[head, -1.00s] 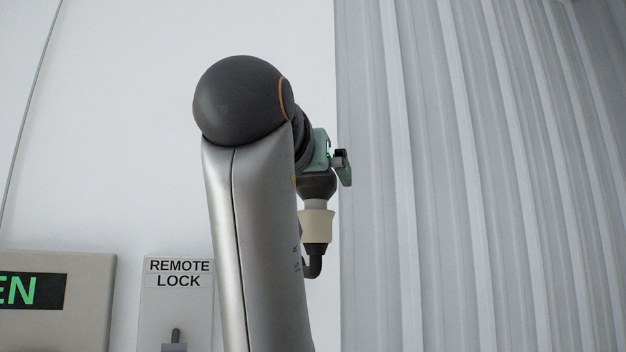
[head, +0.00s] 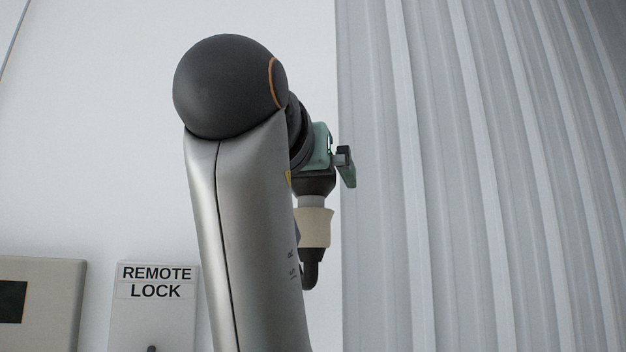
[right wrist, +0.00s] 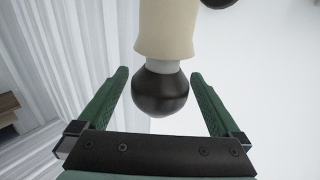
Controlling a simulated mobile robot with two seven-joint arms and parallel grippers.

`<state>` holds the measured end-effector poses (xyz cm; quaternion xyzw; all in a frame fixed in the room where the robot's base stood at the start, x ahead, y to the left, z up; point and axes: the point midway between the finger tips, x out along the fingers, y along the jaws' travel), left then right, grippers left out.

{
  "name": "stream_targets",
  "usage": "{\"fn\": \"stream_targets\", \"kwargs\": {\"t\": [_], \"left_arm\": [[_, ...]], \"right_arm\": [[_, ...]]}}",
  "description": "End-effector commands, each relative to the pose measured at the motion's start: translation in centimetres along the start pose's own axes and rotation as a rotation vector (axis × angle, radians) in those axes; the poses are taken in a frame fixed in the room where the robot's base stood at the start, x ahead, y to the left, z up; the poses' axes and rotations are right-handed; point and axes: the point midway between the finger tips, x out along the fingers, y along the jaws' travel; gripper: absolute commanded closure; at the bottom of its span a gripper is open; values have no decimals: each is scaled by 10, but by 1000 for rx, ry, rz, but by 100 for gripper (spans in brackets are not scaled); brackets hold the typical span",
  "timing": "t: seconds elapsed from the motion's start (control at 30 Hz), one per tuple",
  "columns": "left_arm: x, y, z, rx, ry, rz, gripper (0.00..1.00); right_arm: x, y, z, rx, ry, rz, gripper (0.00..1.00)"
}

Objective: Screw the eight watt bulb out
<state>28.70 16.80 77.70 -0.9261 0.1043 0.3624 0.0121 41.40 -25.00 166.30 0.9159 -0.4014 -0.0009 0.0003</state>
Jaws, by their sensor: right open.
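The bulb is dark and rounded, with a pale collar, and sits in a cream socket. In the right wrist view the bulb (right wrist: 160,90) hangs from the socket (right wrist: 166,28) between the two green fingers of my right gripper (right wrist: 159,77). The fingers are open, with a visible gap on each side of the bulb. In the head view the bulb (head: 315,185) shows above the socket (head: 314,227), partly hidden by my right gripper (head: 342,163) and arm. A wattage marking cannot be read. My left gripper is not in view.
A dark curved pipe (head: 311,270) comes out under the socket. A "REMOTE LOCK" panel (head: 155,310) and a grey box with a dark display (head: 45,305) are on the white wall at lower left. A grey corrugated wall (head: 470,180) fills the right side.

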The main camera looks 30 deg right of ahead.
Motion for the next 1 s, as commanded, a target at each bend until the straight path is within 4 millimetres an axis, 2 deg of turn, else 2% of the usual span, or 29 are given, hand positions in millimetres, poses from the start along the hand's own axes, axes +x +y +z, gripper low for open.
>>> {"fn": "stream_targets", "kwargs": {"t": [0.2,0.7,0.87,1.0], "left_arm": [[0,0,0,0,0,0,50],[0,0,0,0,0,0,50],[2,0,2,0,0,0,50],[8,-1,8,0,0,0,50]], "right_arm": [[0,0,0,0,1,0,0],[0,0,0,0,0,0,56],[0,0,1,2,-1,-25,58],[0,1,2,5,2,-119,58]]}}
